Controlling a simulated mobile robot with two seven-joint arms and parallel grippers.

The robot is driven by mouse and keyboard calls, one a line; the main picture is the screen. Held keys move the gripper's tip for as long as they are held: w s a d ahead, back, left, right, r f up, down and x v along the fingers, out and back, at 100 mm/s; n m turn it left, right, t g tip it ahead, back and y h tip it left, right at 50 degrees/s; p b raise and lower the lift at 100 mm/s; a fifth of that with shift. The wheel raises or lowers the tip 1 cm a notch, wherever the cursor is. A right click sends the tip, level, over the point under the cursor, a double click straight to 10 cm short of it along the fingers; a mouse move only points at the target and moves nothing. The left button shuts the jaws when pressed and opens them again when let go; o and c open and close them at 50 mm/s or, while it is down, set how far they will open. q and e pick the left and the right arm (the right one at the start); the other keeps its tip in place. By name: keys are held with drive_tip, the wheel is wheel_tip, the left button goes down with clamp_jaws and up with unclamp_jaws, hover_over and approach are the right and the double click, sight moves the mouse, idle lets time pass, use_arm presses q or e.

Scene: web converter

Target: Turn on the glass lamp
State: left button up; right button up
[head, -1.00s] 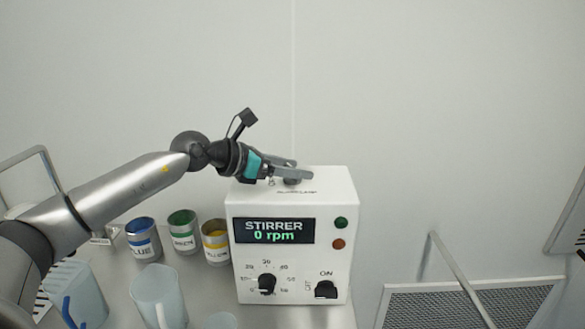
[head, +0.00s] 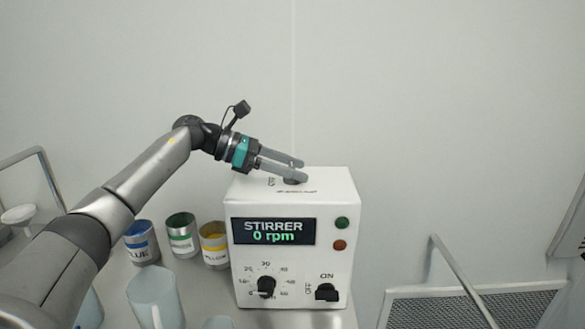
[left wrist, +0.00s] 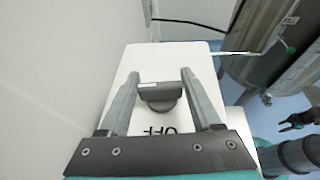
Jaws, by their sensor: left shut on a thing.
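A white box unit (head: 245,205) stands on the table, with lettering on its top that is too small to read in the head view. A dark knob (left wrist: 160,97) sits on the top; the letters OFF show beside it in the left wrist view. My left gripper (head: 303,171) reaches over the top from the left. Its fingers are on either side of the knob and shut on it. No glowing lamp is visible. What looks like my right gripper (left wrist: 298,119) shows small at the right edge of the left wrist view; its jaw state is unclear.
The box front has a display (head: 273,231) reading STIRRER 0 rpm, a dial (head: 266,285), an ON/OFF switch (head: 326,292), and green and red round buttons. Blue, green and yellow labelled cans and a translucent jug (head: 155,297) stand to the left. A wall is behind.

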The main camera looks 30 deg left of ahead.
use_arm(q)
drive_tip(key=shift+m+g+h, duration=0.4)
drive_tip(key=shift+m+g, duration=0.2)
drive_tip(key=shift+m, duration=0.1)
drive_tip(key=o, duration=1.4)
drive_tip(key=shift+a, duration=0.1)
drive_tip(key=v, duration=1.3)
drive_tip(key=shift+r, duration=0.1)
drive_tip(key=shift+v, duration=1)
